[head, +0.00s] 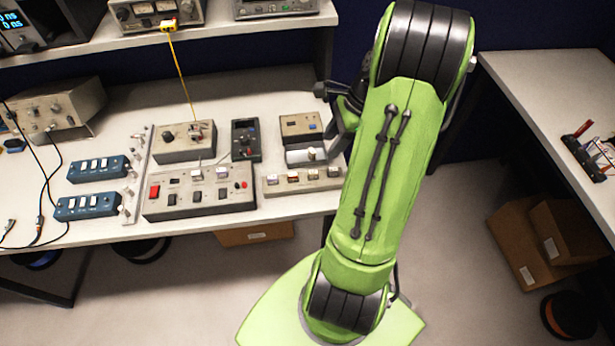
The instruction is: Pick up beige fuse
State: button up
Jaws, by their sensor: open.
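I cannot make out the beige fuse for certain. A low beige strip (304,180) near the bench's front edge carries several small pale and orange pieces, too small to identify. My green arm rises in front of the bench, and its end bends down behind it at the bench's right side. My gripper (322,148) shows only in part there, beside the beige box with a dark display (301,125) and above the strip's right end. It is open. The arm hides its fingertips in part, and I see nothing held.
On the bench (105,228) are a beige switch panel (200,200), a knobbed box (186,141), a dark meter (246,140) and two blue switch boxes (97,169). A yellow cable (182,75) hangs from the shelf. Another table (545,90) stands right, with cardboard boxes (550,245) below.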

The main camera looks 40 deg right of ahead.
aim_at(314, 171)
jog(key=b+x, duration=0.2)
jog(key=x, duration=1)
jog(key=shift+s+d+f, duration=0.1)
jog(key=shift+s+d, duration=0.1)
grip_shut()
